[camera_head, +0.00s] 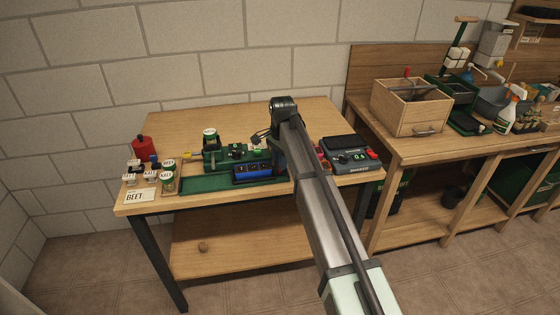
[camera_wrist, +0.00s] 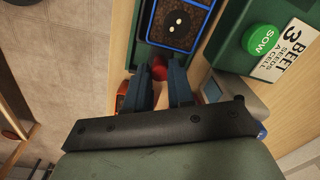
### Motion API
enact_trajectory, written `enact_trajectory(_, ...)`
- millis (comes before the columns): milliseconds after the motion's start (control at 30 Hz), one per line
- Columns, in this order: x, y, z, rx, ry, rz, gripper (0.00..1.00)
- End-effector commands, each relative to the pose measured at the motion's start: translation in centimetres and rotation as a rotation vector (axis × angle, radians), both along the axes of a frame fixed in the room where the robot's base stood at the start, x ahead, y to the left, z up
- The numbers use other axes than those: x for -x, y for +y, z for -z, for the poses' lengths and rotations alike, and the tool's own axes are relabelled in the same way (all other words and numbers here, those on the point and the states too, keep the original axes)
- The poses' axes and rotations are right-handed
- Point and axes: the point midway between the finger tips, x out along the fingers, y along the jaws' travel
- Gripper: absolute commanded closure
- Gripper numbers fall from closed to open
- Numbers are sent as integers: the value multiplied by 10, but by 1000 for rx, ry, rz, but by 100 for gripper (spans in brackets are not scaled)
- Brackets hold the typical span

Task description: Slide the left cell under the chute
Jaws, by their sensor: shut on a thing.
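The blue tray (camera_head: 252,173) lies in a green track (camera_head: 205,185) in front of the green seeding machine (camera_head: 222,158). It has a row of dark cells. In the wrist view, the cell of the blue tray (camera_wrist: 177,24) nearest me shows pale spots on dark fill. A red knob (camera_wrist: 159,67) is at the tray's near end. My gripper (camera_wrist: 160,78) is shut on the knob, one finger on each side. In the head view my arm hides the gripper and knob. I cannot make out the chute's mouth or which cell is under it.
A green SOW button (camera_wrist: 262,39) sits beside a card (camera_wrist: 288,50) reading 3 BEET SEEDS A CELL. A grey device with a display (camera_head: 350,156) stands right of my arm. Small jars (camera_head: 168,181) and a BEET card (camera_head: 139,197) are at the left. Green track is bare left of the tray.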

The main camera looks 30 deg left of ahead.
Motion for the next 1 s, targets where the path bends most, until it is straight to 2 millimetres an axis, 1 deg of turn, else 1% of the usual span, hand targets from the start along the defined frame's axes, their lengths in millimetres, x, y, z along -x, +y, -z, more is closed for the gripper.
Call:
enact_trajectory(67,1,2,0,0,0,0,100)
enact_trajectory(167,11,11,0,0,0,-2,100)
enact_trajectory(400,47,48,0,0,1,-3,100)
enact_trajectory(500,58,58,0,0,1,-2,100)
enact_trajectory(633,63,64,0,-1,1,0,100)
enact_trajectory(900,64,64,0,-1,1,1,100)
enact_trajectory(933,64,64,0,-1,1,1,77)
enact_trajectory(1000,64,64,0,-1,1,1,70)
